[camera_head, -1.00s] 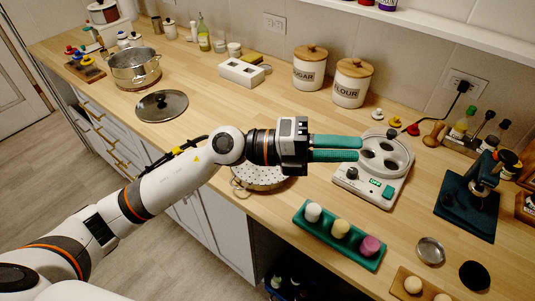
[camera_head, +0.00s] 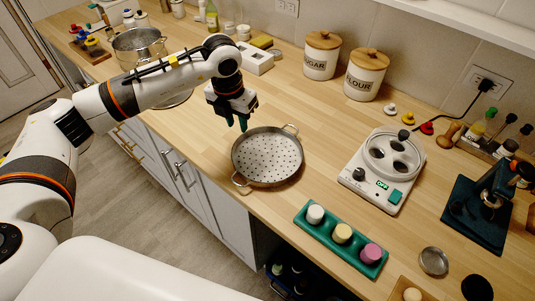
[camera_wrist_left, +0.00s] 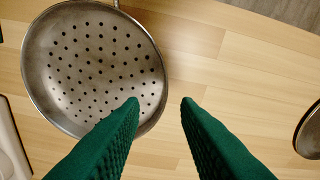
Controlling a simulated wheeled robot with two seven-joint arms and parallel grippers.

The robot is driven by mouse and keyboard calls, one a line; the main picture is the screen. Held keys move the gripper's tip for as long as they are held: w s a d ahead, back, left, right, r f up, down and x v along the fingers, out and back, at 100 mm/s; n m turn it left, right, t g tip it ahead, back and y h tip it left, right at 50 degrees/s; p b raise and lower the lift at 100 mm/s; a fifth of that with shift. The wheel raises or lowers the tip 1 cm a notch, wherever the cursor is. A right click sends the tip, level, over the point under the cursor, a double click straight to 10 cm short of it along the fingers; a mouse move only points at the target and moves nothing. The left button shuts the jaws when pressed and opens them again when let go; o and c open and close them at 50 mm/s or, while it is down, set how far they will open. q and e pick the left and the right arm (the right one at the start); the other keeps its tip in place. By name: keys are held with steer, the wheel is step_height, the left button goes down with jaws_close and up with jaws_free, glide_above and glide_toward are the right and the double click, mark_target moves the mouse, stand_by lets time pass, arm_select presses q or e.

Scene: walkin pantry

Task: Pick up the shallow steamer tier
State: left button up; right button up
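The shallow steamer tier (camera_head: 268,158) is a round metal pan with a perforated base and two loop handles. It lies on the wooden counter, fully uncovered in the head view. My left gripper (camera_head: 236,124) points down just behind and left of its rim, above the counter. In the left wrist view the tier (camera_wrist_left: 95,65) fills the upper left. The green fingers of my left gripper (camera_wrist_left: 160,102) are apart with bare counter between them, and the left finger overlaps the tier's rim in the picture. My right gripper is not in view.
A white device with round wells (camera_head: 382,168) stands right of the tier. A green tray (camera_head: 341,238) with several coloured pieces lies in front. A pot (camera_head: 138,48) stands at the back left, with a lid partly behind my arm. The counter (camera_head: 290,105) behind the tier is clear.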

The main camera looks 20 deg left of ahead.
mark_target(238, 140)
arm_select(q)
steer(key=shift+w+f, duration=0.1)
steer(key=shift+f, duration=0.6)
steer(key=f, duration=0.1)
steer(key=f+p, duration=0.2)
steer(key=f, duration=0.1)
steer(key=shift+a+f, duration=0.1)
steer(key=shift+a, duration=0.2)
steer(key=shift+w+f, duration=0.1)
steer(key=shift+f, duration=0.45)
jaws_close()
